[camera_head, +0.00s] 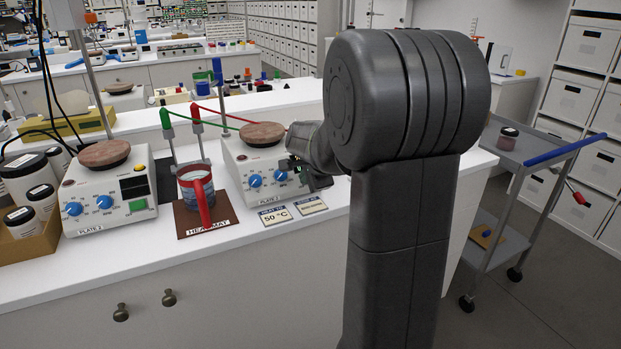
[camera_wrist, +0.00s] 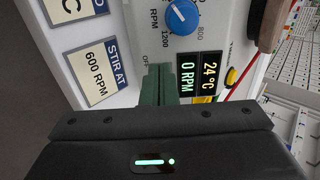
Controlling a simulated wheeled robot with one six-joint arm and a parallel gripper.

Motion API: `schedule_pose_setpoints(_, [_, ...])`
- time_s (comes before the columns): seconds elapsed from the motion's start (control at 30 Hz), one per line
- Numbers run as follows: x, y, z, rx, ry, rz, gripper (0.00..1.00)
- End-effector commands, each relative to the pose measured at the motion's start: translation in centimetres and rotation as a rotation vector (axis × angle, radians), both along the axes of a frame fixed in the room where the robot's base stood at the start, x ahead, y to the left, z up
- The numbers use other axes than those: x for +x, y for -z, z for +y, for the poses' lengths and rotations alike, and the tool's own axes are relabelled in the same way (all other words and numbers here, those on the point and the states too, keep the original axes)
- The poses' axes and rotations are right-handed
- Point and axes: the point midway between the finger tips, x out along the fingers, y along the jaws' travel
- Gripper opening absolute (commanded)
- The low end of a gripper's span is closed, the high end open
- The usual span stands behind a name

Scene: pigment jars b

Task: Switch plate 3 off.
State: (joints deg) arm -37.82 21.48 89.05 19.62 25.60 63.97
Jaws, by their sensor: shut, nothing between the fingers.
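Plate 3 (camera_head: 238,178) is a white hotplate with a round brown top and two blue knobs, in the middle of the head view. My gripper (camera_head: 308,175) is at the right part of its front panel. In the wrist view my gripper (camera_wrist: 158,72) is shut and empty, its dark green fingertips together at the panel beside the word OFF. The display (camera_wrist: 197,77) reads 24 °C and 0 RPM. A blue knob (camera_wrist: 182,16) and a yellow button (camera_wrist: 231,77) also show. The fingers hide the switch; I cannot tell its position or whether they touch it.
Plate 2 (camera_head: 82,190) stands at the left with a green switch. A red-handled mug (camera_head: 197,190) stands on the brown heat mat (camera_head: 232,217) between the plates. Two cards (camera_head: 275,216), (camera_head: 311,206) lie before plate 3. A grey trolley (camera_head: 520,150) stands at the right.

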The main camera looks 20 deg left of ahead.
Motion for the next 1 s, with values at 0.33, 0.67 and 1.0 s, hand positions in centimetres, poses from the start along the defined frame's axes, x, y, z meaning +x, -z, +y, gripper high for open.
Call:
schedule_pose_setpoints(0.33, [0.4, 0.5, 0.4, 0.001, 0.000, -0.001, 0.00])
schedule_pose_setpoints(0.67, [-0.7, -1.3, -0.8, 0.001, 0.001, 0.000, 0.00])
schedule_pose_setpoints(1.0, [-1.7, -2.5, -1.9, 0.001, 0.000, -0.001, 0.00])
